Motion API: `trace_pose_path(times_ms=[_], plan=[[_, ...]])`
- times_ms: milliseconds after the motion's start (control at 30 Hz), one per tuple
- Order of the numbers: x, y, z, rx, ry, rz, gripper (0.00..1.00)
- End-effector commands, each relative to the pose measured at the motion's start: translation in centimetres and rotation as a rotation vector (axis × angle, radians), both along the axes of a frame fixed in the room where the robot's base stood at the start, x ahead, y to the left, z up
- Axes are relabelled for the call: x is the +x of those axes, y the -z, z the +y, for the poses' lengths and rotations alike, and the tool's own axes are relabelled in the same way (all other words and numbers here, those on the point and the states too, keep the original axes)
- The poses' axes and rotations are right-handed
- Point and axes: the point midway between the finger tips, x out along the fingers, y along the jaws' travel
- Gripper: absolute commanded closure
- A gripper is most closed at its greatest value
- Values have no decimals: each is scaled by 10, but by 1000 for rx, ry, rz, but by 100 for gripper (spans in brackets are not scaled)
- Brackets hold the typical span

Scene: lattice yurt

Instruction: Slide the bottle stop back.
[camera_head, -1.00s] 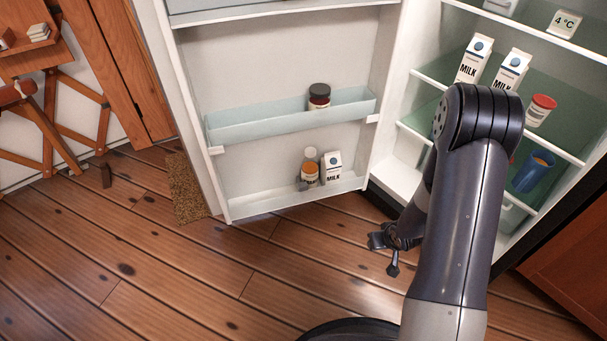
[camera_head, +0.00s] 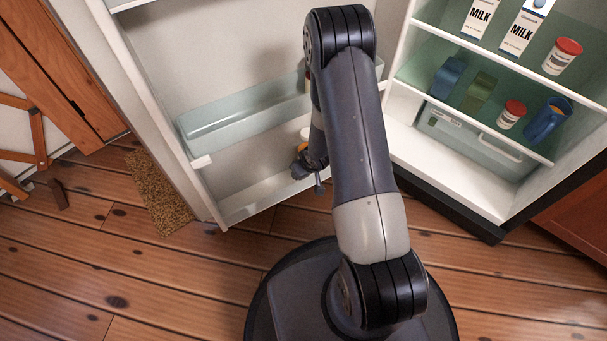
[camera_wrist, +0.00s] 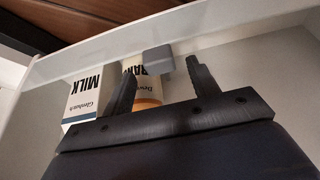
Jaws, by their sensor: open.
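The bottle stop is a small grey block (camera_wrist: 158,60) on the pale front rail of the fridge door's lower shelf. In the wrist view my gripper (camera_wrist: 161,62) is open, with a dark finger on either side of the block; I cannot tell whether either touches it. A jar with an orange band (camera_wrist: 146,84) stands behind the block, partly hidden by the left finger. A milk carton (camera_wrist: 93,97) is left of the jar. In the head view my gripper (camera_head: 310,178) is at the lower door shelf (camera_head: 250,211), and my arm hides most of what stands there.
The fridge door stands open, with a bluish door bin (camera_head: 220,128) above the lower shelf. The fridge interior at right holds milk cartons (camera_head: 478,18), a red-lidded jar (camera_head: 562,57) and a blue cup (camera_head: 545,118). The wooden floor (camera_head: 170,270) in front is clear.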

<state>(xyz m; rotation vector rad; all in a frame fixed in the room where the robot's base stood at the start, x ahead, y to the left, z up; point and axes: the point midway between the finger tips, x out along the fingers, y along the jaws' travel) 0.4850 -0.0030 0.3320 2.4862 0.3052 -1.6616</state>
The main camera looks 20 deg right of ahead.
Motion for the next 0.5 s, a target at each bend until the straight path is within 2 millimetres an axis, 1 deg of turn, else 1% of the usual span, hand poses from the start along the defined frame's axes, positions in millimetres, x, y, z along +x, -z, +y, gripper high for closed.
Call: trace_pose_path(times_ms=[33,200,500], plan=[[3,11,1,0,-1,0,44],[9,23,3,0,0,0,44],[10,24,3,0,0,-1,44]])
